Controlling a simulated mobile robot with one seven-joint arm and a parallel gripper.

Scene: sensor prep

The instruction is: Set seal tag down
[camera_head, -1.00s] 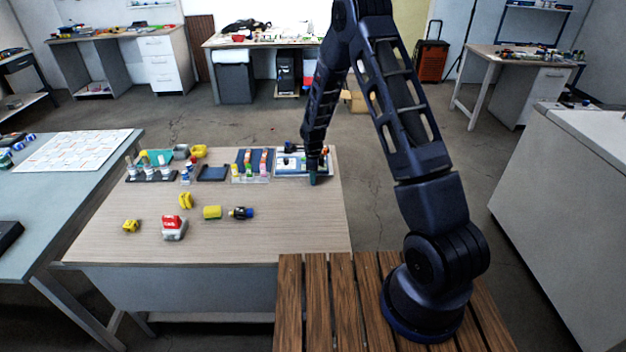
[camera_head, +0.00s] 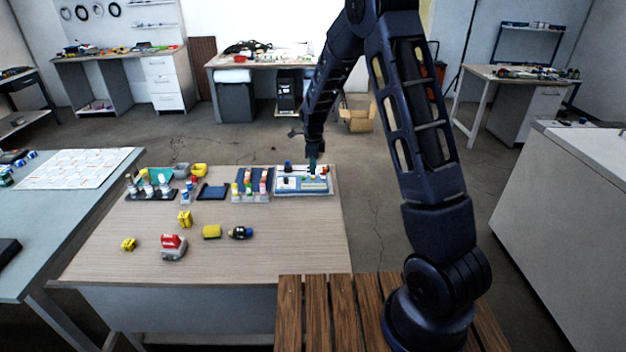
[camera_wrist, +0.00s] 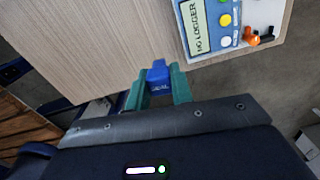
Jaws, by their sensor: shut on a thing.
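A small blue seal tag (camera_wrist: 158,76) shows in the wrist view between my gripper's teal fingers. My gripper (camera_wrist: 158,88) is shut on it. The wood-coloured tabletop lies behind the tag. In the head view my gripper (camera_head: 312,162) hangs over the back right part of the wooden table, at the white and blue tray (camera_head: 303,193). The tag itself is too small to make out there. The tag is apart from the tray in that picture.
Left of the tray stand a rack with coloured vials (camera_head: 251,193), a dark flat pad (camera_head: 212,192) and a rack of bottles (camera_head: 152,195). A red and white block (camera_head: 173,248) and yellow pieces (camera_head: 211,231) lie further forward. The table's right front area is clear.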

